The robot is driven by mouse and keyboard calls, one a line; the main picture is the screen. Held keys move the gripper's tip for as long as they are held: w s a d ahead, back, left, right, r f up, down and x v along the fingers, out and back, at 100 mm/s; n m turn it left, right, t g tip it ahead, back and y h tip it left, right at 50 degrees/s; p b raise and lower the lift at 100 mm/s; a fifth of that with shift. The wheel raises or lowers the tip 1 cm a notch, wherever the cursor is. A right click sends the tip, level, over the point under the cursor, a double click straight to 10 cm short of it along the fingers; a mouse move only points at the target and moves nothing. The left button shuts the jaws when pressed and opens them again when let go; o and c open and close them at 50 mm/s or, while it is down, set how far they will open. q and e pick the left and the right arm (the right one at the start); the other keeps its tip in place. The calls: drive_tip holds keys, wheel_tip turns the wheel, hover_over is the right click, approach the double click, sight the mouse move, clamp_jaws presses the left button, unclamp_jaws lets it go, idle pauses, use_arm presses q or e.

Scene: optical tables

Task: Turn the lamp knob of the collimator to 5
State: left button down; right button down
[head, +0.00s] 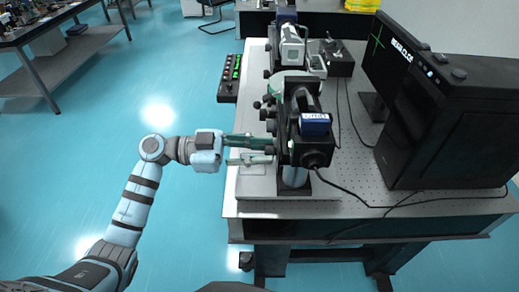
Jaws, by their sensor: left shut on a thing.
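The collimator (309,153) is the black unit at the near end of the bench on the optical table, with a blue panel on top and a cable at its near end. Small dark knobs stick out from its left side. My left gripper (271,150) comes in from the left and is shut on a small knob on that side, apparently the lamp knob. The fingers largely hide this knob, and its setting cannot be read. My right gripper is not in view.
The optical table (362,207) has bare room in front and to the right. A black computer-like case with a screen (388,50) stands at right. Cables cross the tabletop.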

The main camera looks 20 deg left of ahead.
use_arm(q)
drive_tip(key=shift+m, duration=0.4)
drive_tip(key=shift+m+b, duration=10.95)
drive_tip(key=shift+m, duration=6.65)
